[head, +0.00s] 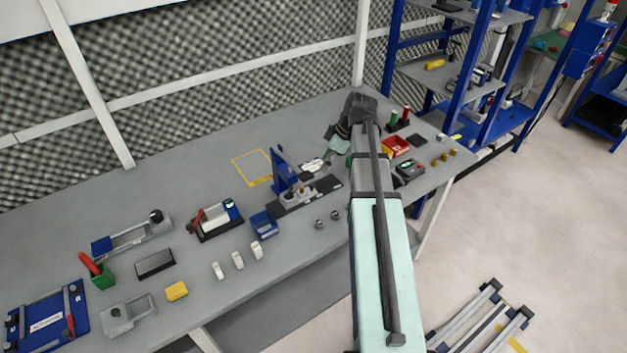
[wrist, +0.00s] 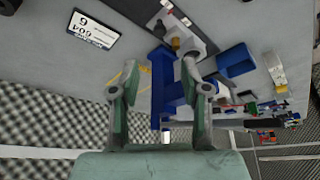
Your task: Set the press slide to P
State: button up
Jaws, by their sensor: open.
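The press is a blue upright frame (head: 283,172) on a dark base plate (head: 322,186), near the middle of the grey bench. A pale metal block sits at its foot. I cannot tell which part is the slide, and no P mark is readable. My gripper (head: 326,157) is to the right of the blue frame in the head view, partly hidden by my arm. In the wrist view the fingers of my gripper (wrist: 158,67) are spread and empty. The blue frame (wrist: 166,88) shows between them, beyond the fingertips; contact is not visible.
A white label card (wrist: 92,34) lies near the press. Several small fixtures crowd the bench's left part. A yellow outlined area (head: 250,167) behind the press is clear.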

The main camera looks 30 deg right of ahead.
aim_at(312, 184)
jog(key=p+x, duration=0.2)
jog(key=x, duration=0.9)
jog(key=shift+a+f+p, duration=0.1)
jog(key=shift+p, duration=0.25)
grip_shut()
